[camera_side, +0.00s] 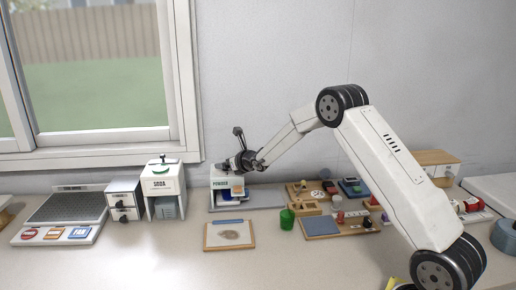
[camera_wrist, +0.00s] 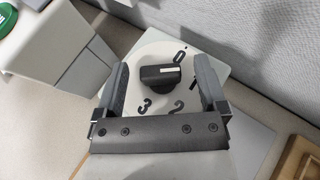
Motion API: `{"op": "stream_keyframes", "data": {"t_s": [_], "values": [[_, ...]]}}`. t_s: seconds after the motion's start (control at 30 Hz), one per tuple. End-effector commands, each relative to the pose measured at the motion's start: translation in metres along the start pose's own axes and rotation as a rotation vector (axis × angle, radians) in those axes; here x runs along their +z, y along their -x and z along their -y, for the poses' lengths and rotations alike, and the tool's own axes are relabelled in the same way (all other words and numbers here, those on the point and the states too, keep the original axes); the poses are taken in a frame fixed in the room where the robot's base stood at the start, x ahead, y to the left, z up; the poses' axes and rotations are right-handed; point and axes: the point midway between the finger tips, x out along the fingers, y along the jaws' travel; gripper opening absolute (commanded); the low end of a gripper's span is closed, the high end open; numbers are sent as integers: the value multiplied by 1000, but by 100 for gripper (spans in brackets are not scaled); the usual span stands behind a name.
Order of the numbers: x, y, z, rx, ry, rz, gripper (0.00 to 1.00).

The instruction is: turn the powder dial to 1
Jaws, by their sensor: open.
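The powder dispenser is a white box labelled POWDER (camera_side: 220,184), standing against the back wall in the side view. The powder dial (camera_wrist: 150,52) is a pale round face on its top in the wrist view, with the numbers 0, 1, 2 and 3 around a black knob (camera_wrist: 166,76). The knob carries a short light mark; which number it points at is not clear. My gripper (camera_side: 232,166) is at the top of the dispenser. In the wrist view my gripper (camera_wrist: 161,66) is open, its fingers on both sides of the knob, with gaps visible.
The white soda dispenser (camera_side: 162,184) with a green top stands to the left. Small drawers (camera_side: 123,200) and a scale-like panel with buttons (camera_side: 62,214) are farther left. Wooden trays fill the right.

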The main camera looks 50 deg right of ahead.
Motion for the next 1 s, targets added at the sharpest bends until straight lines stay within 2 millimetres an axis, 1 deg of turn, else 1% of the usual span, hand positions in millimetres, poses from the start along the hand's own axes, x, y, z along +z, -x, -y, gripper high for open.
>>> {"op": "stream_keyframes", "data": {"t_s": [0.27,0.47,0.8,1.0], "values": [[1,10,0,0,-1,0,91],[1,27,0,-1,0,1,91],[2,63,1,-1,0,2,91],[1,75,0,-1,0,2,91]]}}
